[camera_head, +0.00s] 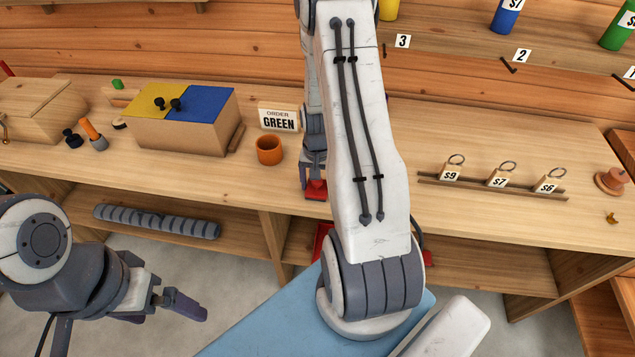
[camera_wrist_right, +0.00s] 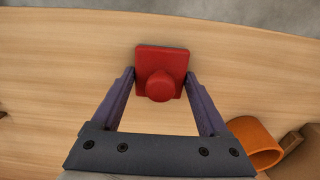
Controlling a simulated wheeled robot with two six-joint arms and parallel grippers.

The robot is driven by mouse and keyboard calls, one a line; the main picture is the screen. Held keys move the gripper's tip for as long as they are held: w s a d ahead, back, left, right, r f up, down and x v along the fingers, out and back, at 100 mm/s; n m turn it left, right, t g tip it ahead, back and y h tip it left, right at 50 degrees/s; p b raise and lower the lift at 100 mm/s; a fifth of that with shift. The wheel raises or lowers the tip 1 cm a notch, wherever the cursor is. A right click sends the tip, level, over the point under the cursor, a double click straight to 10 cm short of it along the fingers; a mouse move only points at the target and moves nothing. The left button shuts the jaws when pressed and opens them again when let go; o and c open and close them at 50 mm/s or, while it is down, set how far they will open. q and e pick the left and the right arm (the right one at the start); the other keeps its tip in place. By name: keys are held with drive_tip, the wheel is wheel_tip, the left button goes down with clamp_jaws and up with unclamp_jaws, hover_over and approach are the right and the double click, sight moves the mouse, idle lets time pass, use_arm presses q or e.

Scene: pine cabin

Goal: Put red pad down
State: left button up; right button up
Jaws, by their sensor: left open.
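The red pad (camera_head: 315,190) lies on the bench top by its front edge, below my right gripper (camera_head: 314,165). In the right wrist view the red pad (camera_wrist_right: 178,58) has a square base and a round knob. My right gripper (camera_wrist_right: 159,75) is open, its fingers on either side of the knob and apart from it. The fingertips come close to the base's side edges; I cannot tell whether they touch it. My left gripper (camera_head: 165,309) is open and empty, low in front of the bench at the left.
An orange cup (camera_head: 269,150) stands left of the pad, by a sign (camera_head: 279,119) reading "ORDER GREEN". A box with yellow and blue lids (camera_head: 185,125) is further left. A rack with several tags (camera_head: 490,187) stands right. Something red (camera_head: 321,238) shows on the lower shelf.

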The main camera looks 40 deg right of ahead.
drive_tip(key=shift+o, duration=0.9)
drive_tip(key=shift+r, duration=0.2)
wheel_tip(320, 180, up, 12)
drive_tip(key=b, duration=0.1)
wheel_tip(320, 180, down, 12)
drive_tip(key=shift+f+p, duration=0.1)
drive_tip(key=shift+p, duration=0.55)
drive_tip(key=shift+r+b, duration=0.35)
drive_tip(key=shift+r, duration=1.55)
